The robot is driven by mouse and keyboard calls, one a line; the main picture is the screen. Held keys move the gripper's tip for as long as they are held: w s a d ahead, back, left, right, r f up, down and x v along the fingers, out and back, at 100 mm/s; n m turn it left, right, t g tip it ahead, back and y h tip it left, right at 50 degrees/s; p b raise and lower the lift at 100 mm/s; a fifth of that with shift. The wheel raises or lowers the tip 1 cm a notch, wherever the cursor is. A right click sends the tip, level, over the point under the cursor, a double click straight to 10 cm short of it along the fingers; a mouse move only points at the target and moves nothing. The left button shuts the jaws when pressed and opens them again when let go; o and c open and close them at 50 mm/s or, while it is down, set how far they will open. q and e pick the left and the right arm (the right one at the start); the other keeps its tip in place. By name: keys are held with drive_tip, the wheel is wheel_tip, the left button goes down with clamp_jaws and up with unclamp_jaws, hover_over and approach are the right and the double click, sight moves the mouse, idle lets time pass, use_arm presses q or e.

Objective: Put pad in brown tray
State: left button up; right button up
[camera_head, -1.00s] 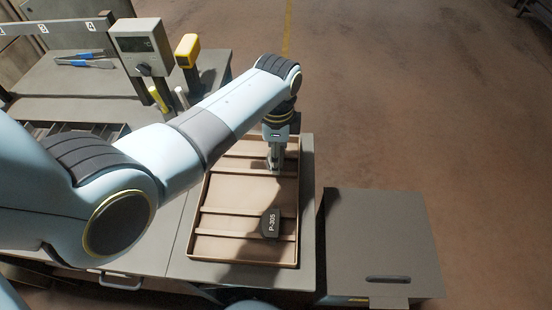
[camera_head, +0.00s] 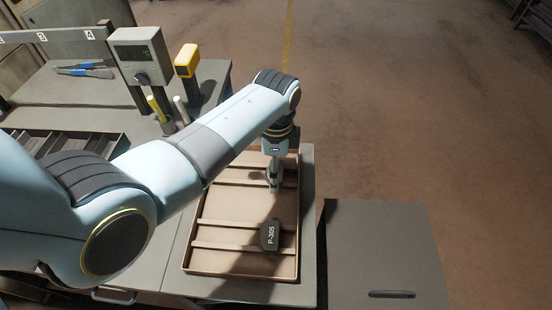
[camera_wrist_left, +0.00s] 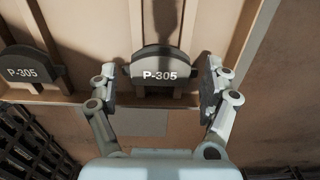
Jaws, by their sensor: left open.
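The brown tray (camera_head: 219,257) lies on the grey bench and has raised cross ribs. A dark pad marked P-305 (camera_head: 269,237) sits in its near right part. My left gripper (camera_head: 273,187) points down over the far right part of the tray. In the left wrist view, its two fingers (camera_wrist_left: 159,88) are open, one on each side of another dark P-305 pad (camera_wrist_left: 160,61), with gaps showing. The first pad shows at the left of that view (camera_wrist_left: 27,70). The second pad is hidden by my gripper in the head view. My right gripper is not in view.
A grey display box (camera_head: 139,53) on a post and a yellow-topped device (camera_head: 187,60) stand behind my arm. Blue-handled tools (camera_head: 85,71) lie at the back left. A dark slotted rack (camera_head: 70,140) is at left. A lower grey cabinet (camera_head: 385,245) stands right of the bench.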

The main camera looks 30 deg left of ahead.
use_arm(q)
wheel_tip(320, 180, up, 12)
drive_tip(key=p, duration=0.1)
idle(0.7)
